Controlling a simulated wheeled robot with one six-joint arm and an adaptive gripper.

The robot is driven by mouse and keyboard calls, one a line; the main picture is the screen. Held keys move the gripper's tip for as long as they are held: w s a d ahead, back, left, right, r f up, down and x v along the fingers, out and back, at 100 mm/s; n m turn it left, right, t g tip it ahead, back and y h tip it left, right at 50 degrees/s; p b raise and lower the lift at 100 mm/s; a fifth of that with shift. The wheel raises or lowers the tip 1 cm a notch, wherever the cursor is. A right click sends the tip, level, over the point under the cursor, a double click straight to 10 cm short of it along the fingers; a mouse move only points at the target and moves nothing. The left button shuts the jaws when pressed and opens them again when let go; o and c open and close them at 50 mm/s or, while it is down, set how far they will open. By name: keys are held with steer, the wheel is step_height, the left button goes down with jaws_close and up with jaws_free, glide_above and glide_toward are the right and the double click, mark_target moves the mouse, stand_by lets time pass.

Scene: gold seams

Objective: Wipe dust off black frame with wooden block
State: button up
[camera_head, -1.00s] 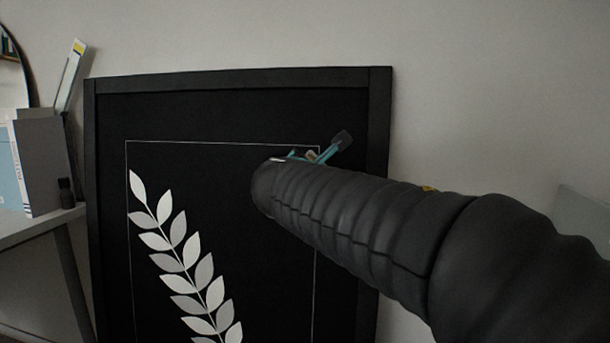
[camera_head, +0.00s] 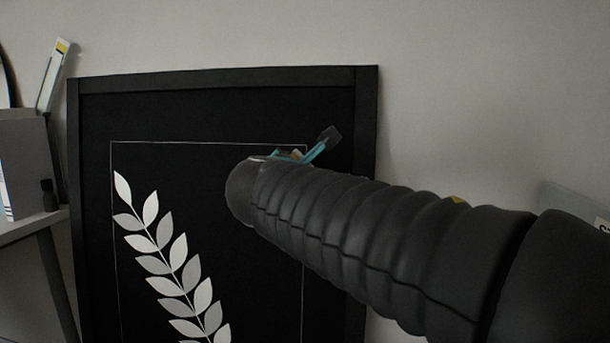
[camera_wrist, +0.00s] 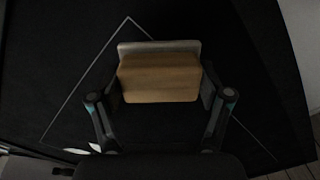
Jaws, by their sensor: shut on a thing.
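The black frame (camera_head: 220,80) stands against the wall and holds a black picture with a white leaf branch (camera_head: 165,265). In the wrist view, the wooden block (camera_wrist: 160,80) sits between the fingers of my gripper (camera_wrist: 160,100), which is shut on it. A pale grey strip shows along the block's far edge. Black picture surface lies behind the block; I cannot tell whether they touch. In the head view, my arm reaches in from the right and hides most of the gripper (camera_head: 318,150) and nearly all of the block. I cannot make out dust on the frame.
A grey desk (camera_head: 30,228) with books or folders (camera_head: 20,165) and a small dark object (camera_head: 48,195) stands to the left of the frame. A pale panel (camera_head: 578,213) shows at the right edge. The wall (camera_head: 450,70) above the frame is bare.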

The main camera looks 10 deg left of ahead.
steer(key=shift+s+r, duration=0.1)
steer(key=shift+s, duration=0.6)
steer(key=s, duration=0.3)
steer(key=shift+a+r, duration=0.15)
steer(key=shift+r, duration=0.1)
